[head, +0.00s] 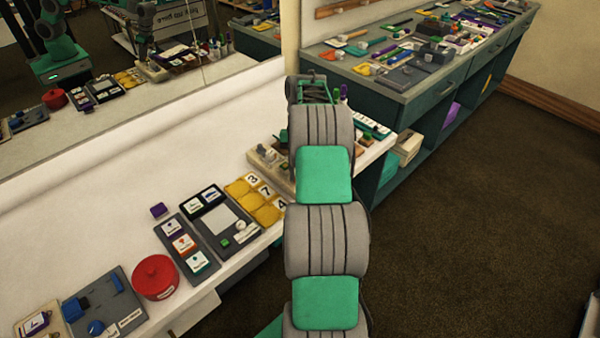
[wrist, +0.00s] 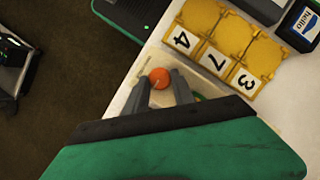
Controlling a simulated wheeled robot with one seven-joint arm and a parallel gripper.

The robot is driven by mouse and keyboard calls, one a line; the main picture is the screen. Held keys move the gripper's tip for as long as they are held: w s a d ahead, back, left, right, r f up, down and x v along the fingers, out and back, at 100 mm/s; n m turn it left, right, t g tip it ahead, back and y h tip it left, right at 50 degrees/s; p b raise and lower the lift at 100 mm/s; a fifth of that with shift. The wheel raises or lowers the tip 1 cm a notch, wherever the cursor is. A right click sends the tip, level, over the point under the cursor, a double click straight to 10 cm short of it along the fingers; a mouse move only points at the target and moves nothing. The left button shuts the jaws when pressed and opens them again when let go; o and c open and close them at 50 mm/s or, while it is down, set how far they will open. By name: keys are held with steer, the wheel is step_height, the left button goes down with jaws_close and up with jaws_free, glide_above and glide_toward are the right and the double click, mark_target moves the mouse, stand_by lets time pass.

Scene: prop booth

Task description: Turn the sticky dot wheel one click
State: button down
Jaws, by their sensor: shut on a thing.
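In the wrist view, an orange round knob (wrist: 159,76) sits between the tips of my gripper (wrist: 160,84). It is the only thing between the jaws, which are shut on it. I cannot make out a dot wheel around it, nor read any mark of its turn. Pale material shows around the knob, and my fingers and palm hide the rest below. In the head view my own arm covers my gripper and the knob.
Yellow pads with number cards (wrist: 217,60) lie close beside my gripper; they also show in the head view (head: 268,215). A wooden tray (head: 262,165) with small items stands partly behind my arm. A red pot (head: 155,277) is farther left. Dark floor (head: 470,230) lies open on the right.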

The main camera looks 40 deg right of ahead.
steer(key=c, duration=1.1)
jaws_free()
steer(key=shift+o, duration=0.2)
steer(key=p+v, duration=0.7)
steer(key=p, duration=0.2)
steer(key=shift+d+r+p, duration=0.15)
steer(key=shift+r+p, duration=0.2)
steer(key=shift+p, duration=0.05)
steer(key=shift+w, duration=0.1)
